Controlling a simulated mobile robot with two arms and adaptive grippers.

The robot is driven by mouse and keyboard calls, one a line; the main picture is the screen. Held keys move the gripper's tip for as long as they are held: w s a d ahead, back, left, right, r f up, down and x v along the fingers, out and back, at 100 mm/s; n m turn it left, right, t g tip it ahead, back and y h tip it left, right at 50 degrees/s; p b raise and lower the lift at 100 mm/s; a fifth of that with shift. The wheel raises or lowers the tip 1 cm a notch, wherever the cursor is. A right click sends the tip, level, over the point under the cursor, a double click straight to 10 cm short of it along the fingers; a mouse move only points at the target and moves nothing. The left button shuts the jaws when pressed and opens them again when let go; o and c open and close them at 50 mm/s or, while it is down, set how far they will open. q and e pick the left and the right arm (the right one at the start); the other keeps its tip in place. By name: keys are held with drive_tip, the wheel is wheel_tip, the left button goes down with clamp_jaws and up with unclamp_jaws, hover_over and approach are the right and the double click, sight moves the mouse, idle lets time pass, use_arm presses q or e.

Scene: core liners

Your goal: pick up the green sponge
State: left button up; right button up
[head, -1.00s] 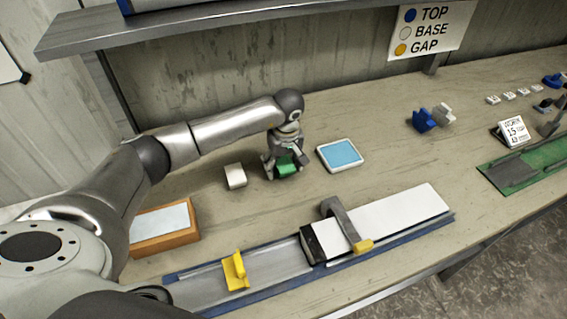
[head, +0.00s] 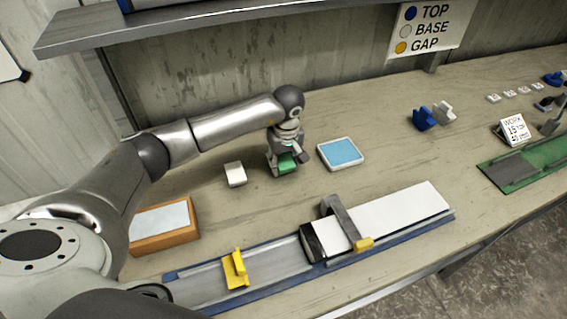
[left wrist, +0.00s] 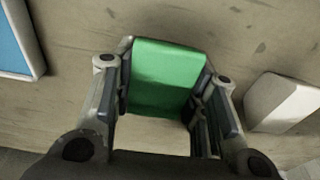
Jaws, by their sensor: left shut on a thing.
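The green sponge (head: 287,164) is a small block at the middle of the bench in the head view. My left gripper (head: 284,160) comes down on it from above and is shut on it. In the left wrist view the green sponge (left wrist: 166,78) sits between the two fingers of my left gripper (left wrist: 160,100), with a finger against each side. I cannot tell whether the sponge touches the bench or is slightly above it. My right gripper is not in view.
A white block (head: 235,174) lies just left of the sponge, and a blue-topped pad (head: 341,153) just right. An orange-sided tray (head: 165,238) is at left. A long rail (head: 275,268) with yellow clips runs along the front. A shelf (head: 200,22) hangs above.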

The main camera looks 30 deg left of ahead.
sight(284, 160)
use_arm(q)
drive_tip(key=shift+r, duration=0.3)
drive_tip(key=r, duration=0.1)
drive_tip(key=r+b, duration=0.1)
drive_tip(key=shift+s+d+r+b, duration=0.2)
drive_tip(key=shift+r+b, duration=0.1)
drive_tip(key=shift+r, duration=0.05)
drive_tip(key=s+d+r+b, duration=0.3)
drive_tip(key=s+d+r, duration=0.4)
drive_tip(key=s+r, duration=0.2)
drive_tip(key=shift+s+d+r+b, duration=0.15)
drive_tip(key=shift+s+d+b, duration=0.15)
drive_tip(key=shift+s, duration=0.8)
